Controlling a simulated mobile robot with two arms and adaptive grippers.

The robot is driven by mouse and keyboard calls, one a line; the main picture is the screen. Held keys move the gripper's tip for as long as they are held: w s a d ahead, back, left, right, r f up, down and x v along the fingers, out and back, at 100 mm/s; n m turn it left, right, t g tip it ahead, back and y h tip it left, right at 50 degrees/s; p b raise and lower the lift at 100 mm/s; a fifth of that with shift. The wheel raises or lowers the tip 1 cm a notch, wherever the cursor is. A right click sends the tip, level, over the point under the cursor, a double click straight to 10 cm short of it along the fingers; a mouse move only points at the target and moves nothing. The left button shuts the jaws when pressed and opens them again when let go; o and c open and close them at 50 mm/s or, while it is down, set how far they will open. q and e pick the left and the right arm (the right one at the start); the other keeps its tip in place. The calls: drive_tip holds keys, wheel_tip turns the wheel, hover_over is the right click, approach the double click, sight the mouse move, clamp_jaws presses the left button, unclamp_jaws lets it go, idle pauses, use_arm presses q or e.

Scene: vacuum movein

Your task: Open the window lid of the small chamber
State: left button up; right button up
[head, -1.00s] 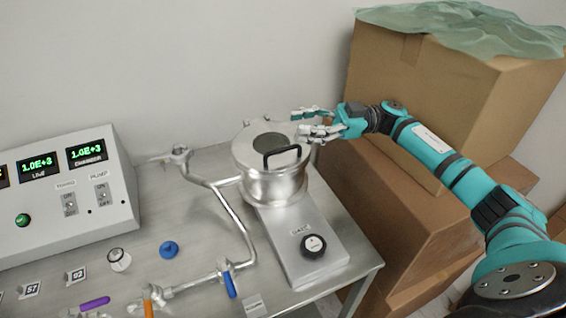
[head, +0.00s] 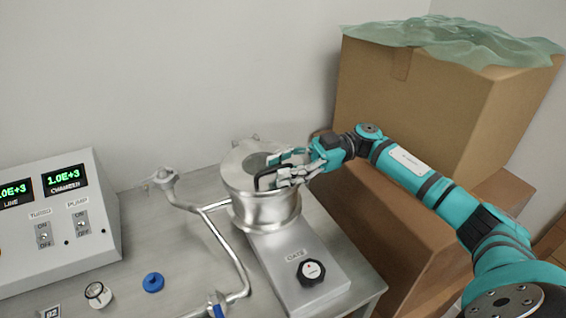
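The small chamber (head: 262,208) is a round silver metal pot on a grey base labelled GATE, near the right end of the table. Its lid (head: 236,168) lies flat on top, with a dark round window and a black bar handle (head: 262,181). My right gripper (head: 277,169) is over the right half of the lid, its fingers spread around the handle and partly hiding it. The fingers look apart; I cannot tell whether they touch the handle. My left gripper is out of view.
A control box (head: 60,215) with green displays and switches stands at the left. A metal pipe (head: 228,245) runs beside the chamber. A blue cap (head: 153,282) and a gauge (head: 98,294) are at the front. Large cardboard boxes (head: 430,110) stand close on the right.

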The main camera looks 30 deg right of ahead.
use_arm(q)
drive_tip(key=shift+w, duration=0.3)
use_arm(e)
clamp_jaws()
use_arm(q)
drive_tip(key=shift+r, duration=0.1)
